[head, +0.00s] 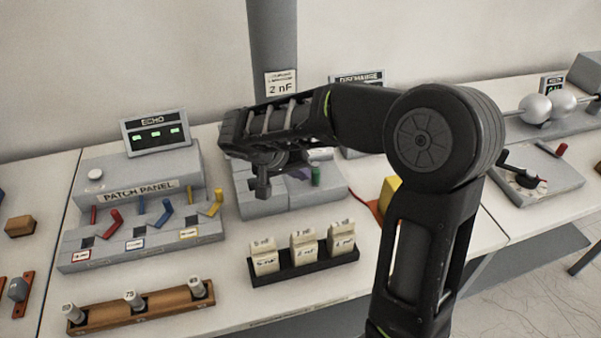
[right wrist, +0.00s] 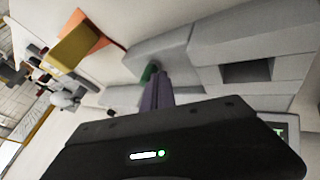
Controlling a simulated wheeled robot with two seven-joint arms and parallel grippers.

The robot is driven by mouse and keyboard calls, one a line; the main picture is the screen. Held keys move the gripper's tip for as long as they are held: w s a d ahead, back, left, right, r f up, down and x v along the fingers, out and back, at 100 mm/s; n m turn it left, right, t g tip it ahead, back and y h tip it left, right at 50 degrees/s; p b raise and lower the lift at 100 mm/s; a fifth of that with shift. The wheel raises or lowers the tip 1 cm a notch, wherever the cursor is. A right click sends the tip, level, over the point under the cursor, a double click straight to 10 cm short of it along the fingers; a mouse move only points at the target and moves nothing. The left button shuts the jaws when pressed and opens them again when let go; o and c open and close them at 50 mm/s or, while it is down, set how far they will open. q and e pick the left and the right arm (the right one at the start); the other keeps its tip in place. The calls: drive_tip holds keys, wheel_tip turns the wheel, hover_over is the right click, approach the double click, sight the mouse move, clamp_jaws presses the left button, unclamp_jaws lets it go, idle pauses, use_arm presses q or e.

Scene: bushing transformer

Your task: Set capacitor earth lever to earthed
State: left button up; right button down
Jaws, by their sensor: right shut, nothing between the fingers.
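A grey capacitor unit (head: 262,203) stands at the middle of the bench, partly hidden behind my right arm. My left gripper is out of view.
The patch panel (head: 140,187) with coloured levers is at left. A black tray (head: 305,268) of labelled blocks and a wooden rack (head: 145,308) stand in front. A yellow block (head: 390,186) and a grey dial unit (head: 555,180) are to the right.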

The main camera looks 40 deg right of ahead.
sight(316, 178)
drive_tip(key=shift+s, duration=0.15)
drive_tip(key=shift+d+f+n+b, duration=0.1)
drive_tip(key=shift+n+b, duration=0.2)
drive_tip(key=shift+s+d+f+n+t+b, duration=0.15)
drive_tip(key=shift+s+d+n+t+b, duration=0.25)
drive_tip(key=shift+b, duration=0.7)
drive_tip(key=n+b, duration=0.1)
drive_tip(key=s+d+n+t+b, duration=0.1)
drive_tip(key=shift+s+t+y+b, duration=0.1)
drive_tip(key=shift+t+y+b, duration=0.2)
drive_tip(key=shift+y+b, duration=0.1)
drive_tip(key=d+n+b, duration=0.1)
drive_tip(key=s+d+n+t+y+b, duration=0.1)
drive_tip(key=n, duration=0.1)
drive_tip(key=shift+s+r+b, duration=0.2)
drive_tip(key=shift+b, duration=0.15)
drive_tip(key=shift+d, duration=0.1)
